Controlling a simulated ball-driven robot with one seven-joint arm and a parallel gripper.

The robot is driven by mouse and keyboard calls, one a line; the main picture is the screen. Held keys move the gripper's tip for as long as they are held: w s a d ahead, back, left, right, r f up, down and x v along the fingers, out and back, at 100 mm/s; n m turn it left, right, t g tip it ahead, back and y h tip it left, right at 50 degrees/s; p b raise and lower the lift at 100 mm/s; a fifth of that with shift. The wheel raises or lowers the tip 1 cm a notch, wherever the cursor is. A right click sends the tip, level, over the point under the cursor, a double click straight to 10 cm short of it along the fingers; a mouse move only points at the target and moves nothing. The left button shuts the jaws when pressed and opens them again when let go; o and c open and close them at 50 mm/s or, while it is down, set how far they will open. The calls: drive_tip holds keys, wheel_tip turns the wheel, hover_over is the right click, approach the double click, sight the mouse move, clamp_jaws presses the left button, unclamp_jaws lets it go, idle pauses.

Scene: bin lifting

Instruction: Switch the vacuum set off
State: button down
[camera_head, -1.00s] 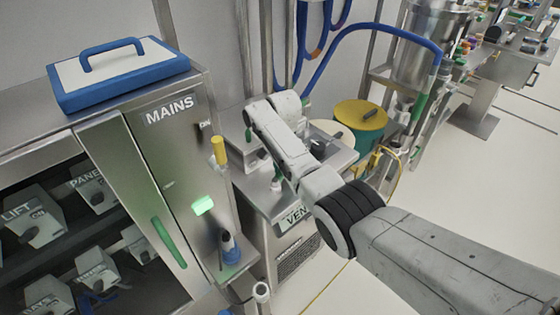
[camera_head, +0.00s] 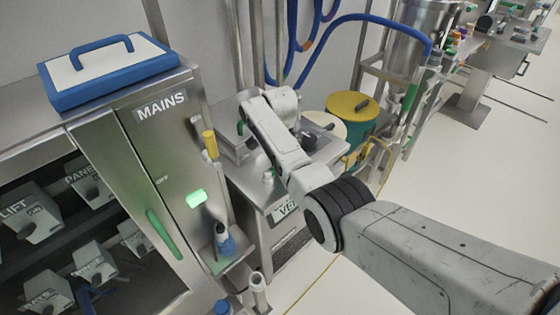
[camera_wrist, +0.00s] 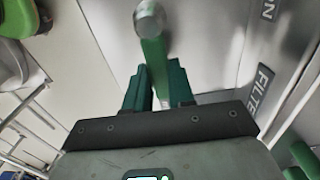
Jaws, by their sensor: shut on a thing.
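In the wrist view, my gripper (camera_wrist: 158,88) has its two dark green fingers closed on a green lever (camera_wrist: 153,52) with a round metal end (camera_wrist: 150,18). The lever stands in front of a steel panel (camera_wrist: 210,35) lettered "ON" and "FILTER". In the head view, my arm reaches over a steel unit (camera_head: 250,187) with a partly hidden label starting "VE". My wrist hides most of the gripper and the lever there. I cannot tell which switch position the lever is in.
A steel cabinet marked MAINS (camera_head: 162,140) stands at the left, with a blue-rimmed lid (camera_head: 110,75) on top. A green drum with a yellow lid (camera_head: 352,105) stands behind my arm. Blue hoses (camera_head: 385,18) hang at the back. Floor at the right (camera_head: 480,220) is clear.

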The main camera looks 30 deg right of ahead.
drive_tip(key=c, duration=1)
unclamp_jaws()
drive_tip(key=shift+o, duration=0.2)
drive_tip(key=shift+r, duration=0.1)
wheel_tip(320, 180, up, 11)
drive_tip(key=shift+f+b, duration=0.2)
drive_tip(key=shift+b, duration=0.2)
drive_tip(key=shift+d, duration=0.1)
